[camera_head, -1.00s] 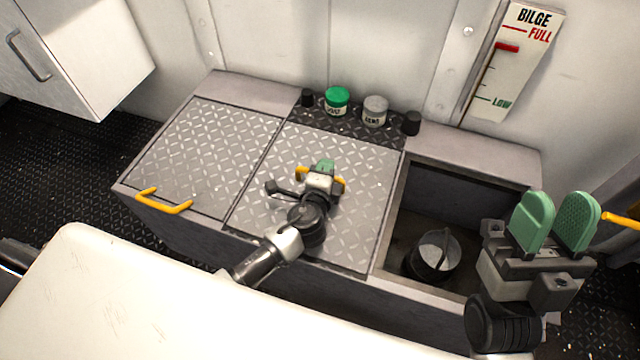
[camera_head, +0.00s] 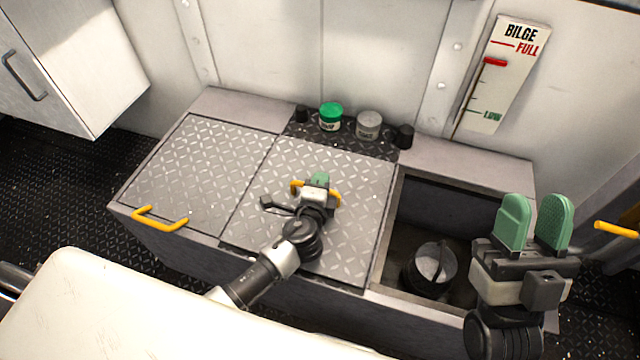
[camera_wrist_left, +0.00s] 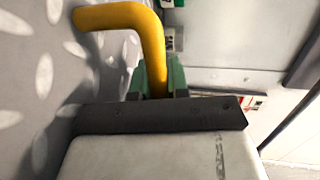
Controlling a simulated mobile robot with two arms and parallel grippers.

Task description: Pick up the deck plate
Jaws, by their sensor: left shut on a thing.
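The middle deck plate (camera_head: 350,235) is a grey diamond-tread panel over the bench-like box, between another tread plate and an open bay. Its yellow handle (camera_head: 335,197) is partly hidden by my left gripper (camera_head: 319,181). My left gripper is shut on this handle. In the left wrist view the yellow handle (camera_wrist_left: 152,50) runs between the green fingers, with the tread surface close on the left. I cannot tell whether the plate is lifted clear of its frame. My right gripper (camera_head: 534,224) is open and empty, fingers up, in front of the bay's right side.
The left plate (camera_head: 190,165) has its own yellow handle (camera_head: 160,219). The open bay holds a dark round container (camera_head: 432,268). A green-lidded jar (camera_head: 330,117) and a grey-lidded jar (camera_head: 368,125) stand behind the middle plate. A bilge gauge (camera_head: 505,75) is on the wall.

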